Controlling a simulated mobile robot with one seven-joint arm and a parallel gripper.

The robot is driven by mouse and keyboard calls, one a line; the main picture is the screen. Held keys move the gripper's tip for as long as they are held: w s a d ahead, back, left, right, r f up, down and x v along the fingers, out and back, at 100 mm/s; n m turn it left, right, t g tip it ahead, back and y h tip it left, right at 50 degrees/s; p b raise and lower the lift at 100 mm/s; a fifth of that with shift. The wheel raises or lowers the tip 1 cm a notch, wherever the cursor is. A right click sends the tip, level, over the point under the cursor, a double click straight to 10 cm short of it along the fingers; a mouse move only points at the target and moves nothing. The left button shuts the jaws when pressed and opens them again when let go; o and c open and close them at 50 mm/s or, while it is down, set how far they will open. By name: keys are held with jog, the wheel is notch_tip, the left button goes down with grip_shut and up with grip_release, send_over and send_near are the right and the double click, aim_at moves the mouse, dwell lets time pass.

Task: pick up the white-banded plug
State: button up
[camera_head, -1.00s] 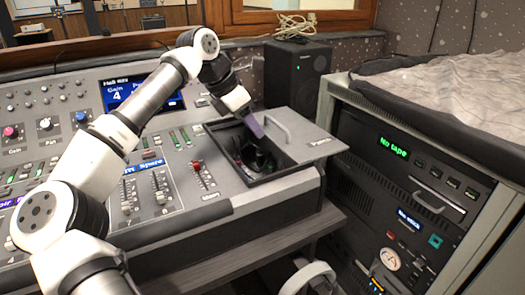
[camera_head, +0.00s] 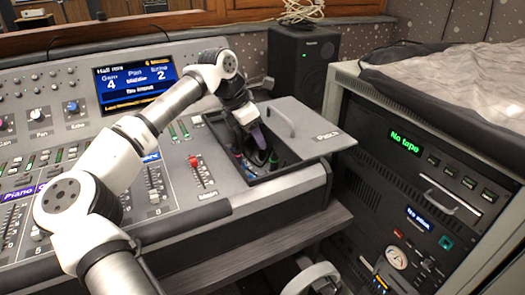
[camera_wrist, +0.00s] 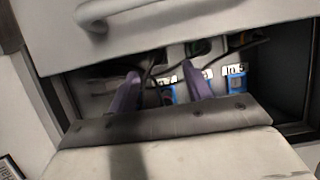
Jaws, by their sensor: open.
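The patch bay (camera_head: 262,182) is an open recessed box in the console, with dark cables and small coloured plugs inside. I cannot make out a white band on any plug. My gripper (camera_head: 258,146) reaches down into the box, its purple fingers partly hiding the contents. In the wrist view the two fingers (camera_wrist: 163,90) are apart, with a dark cable (camera_wrist: 152,70) showing between and beyond them and nothing clearly held. Blue-marked labels (camera_wrist: 235,80) show on the box floor, beside and between the fingers.
The grey patch lid (camera_head: 312,140) with its handle (camera_head: 281,121) lies slid to the right of the opening; it also spans the top of the wrist view (camera_wrist: 190,22). A black speaker (camera_head: 303,58) stands behind. A tape rack (camera_head: 400,190) stands at the right. Faders (camera_head: 152,185) lie left of the box.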

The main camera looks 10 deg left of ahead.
aim_at(263, 151)
jog(key=x, duration=0.5)
jog(key=shift+w, duration=0.3)
jog(key=shift+r, duration=0.1)
grip_shut()
